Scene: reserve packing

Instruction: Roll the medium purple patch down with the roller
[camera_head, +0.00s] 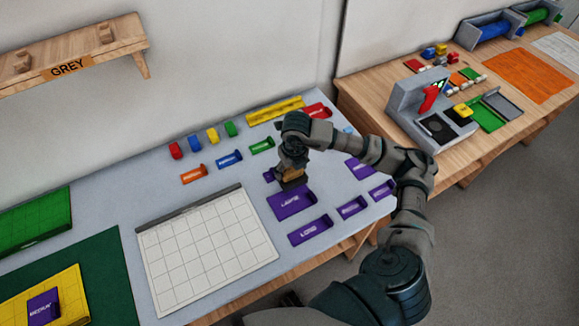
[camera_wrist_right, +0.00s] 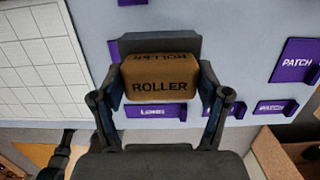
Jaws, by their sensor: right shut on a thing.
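The medium purple patch (camera_head: 44,306), labelled MEDIUM, lies on the yellow gridded board (camera_head: 70,283) at the lower left of the head view. My right gripper (camera_head: 291,175) is over the right part of the grey table, far from that patch. It is shut on the brown roller block, whose ROLLER label (camera_wrist_right: 160,86) faces the right wrist camera. A dark grey block (camera_wrist_right: 160,44) shows just beyond the roller. Whether the roller touches the table is hard to tell. My left gripper is not in view.
Purple trays labelled LARGE (camera_head: 291,203) and LONG (camera_head: 310,230) lie close to my right gripper. A white gridded board (camera_head: 205,250) lies between it and the yellow board. Small coloured blocks and trays stand behind. A wooden GREY shelf (camera_head: 72,66) hangs at upper left.

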